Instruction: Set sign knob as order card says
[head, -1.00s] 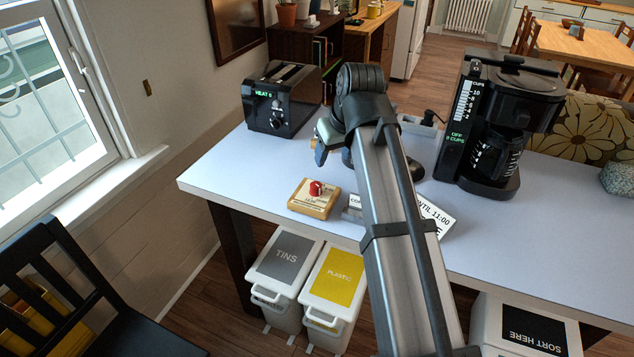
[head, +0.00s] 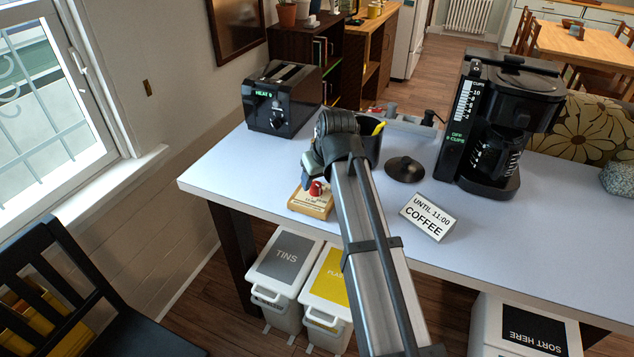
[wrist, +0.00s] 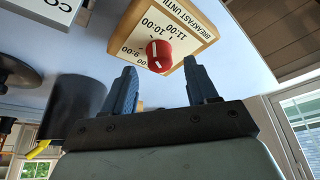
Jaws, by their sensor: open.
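The sign (head: 312,206) is a wooden block with a cream face reading "BREAKFAST UNTIL" and several times, including 10:00 and 11:00. Its red knob (head: 316,188) has a white mark; I cannot tell surely which time it points at. In the wrist view the sign (wrist: 190,25) appears turned over, with the knob (wrist: 160,58) between and just beyond my fingertips. My gripper (wrist: 161,72) is open and empty. In the head view my arm partly hides the sign, and the gripper is above it. The order card (head: 428,217) reads "UNTIL 11:00 COFFEE" and stands right of my arm.
A black toaster (head: 282,98) stands at the back left, a coffee maker (head: 500,125) at the right. A dark cup (wrist: 75,108) with something yellow is beside my gripper. A dark round lid (head: 405,169) lies behind the card. The table's front right (head: 520,250) is clear.

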